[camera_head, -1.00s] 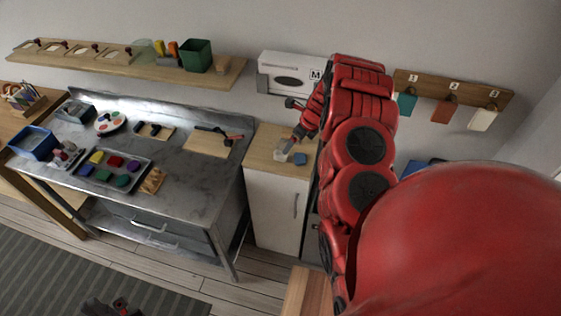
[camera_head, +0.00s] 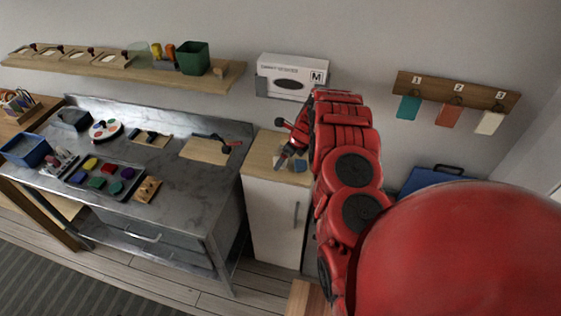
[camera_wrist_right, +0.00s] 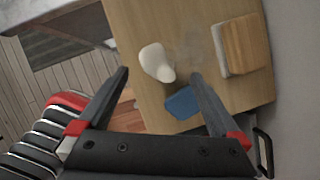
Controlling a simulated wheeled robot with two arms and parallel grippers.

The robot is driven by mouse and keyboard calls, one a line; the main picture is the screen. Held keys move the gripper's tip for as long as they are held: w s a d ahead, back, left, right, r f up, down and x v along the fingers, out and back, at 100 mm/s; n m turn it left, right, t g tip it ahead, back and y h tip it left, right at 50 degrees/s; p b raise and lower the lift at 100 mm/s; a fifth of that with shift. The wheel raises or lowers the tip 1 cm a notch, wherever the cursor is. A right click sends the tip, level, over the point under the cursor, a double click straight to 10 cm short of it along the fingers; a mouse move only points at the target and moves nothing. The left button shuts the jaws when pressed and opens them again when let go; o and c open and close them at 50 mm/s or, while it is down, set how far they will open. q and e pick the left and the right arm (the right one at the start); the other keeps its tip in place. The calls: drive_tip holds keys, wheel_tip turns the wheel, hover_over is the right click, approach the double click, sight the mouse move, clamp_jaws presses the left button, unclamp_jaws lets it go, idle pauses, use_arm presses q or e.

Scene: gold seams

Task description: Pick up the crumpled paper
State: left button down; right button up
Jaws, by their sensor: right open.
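A small smooth-looking white lump, which I take to be the crumpled paper (camera_wrist_right: 157,62), lies on the light wooden top of the white cabinet. In the right wrist view it sits between the two fingers, nearer the left one in the upper part of the gap. My right gripper (camera_wrist_right: 160,75) is open and empty, with its fingers pointing down toward the cabinet top. In the head view my right gripper (camera_head: 281,145) is over the cabinet and covers much of the lump. My left gripper is not in view.
A blue block (camera_wrist_right: 182,102) lies close to the white lump, by the right finger. A wooden block (camera_wrist_right: 242,45) stands farther right on the cabinet top (camera_head: 262,152). A white box (camera_head: 290,77) is on the wall behind. A metal table (camera_head: 185,185) with paints stands left.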

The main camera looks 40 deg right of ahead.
drive_tip(key=shift+p+x, duration=0.5)
drive_tip(key=shift+x, duration=1.1)
drive_tip(key=shift+a, duration=0.1)
drive_tip(key=shift+c, duration=0.3)
drive_tip(key=c, duration=1.3)
drive_tip(key=shift+c, duration=0.2)
drive_tip(key=shift+r, duration=0.15)
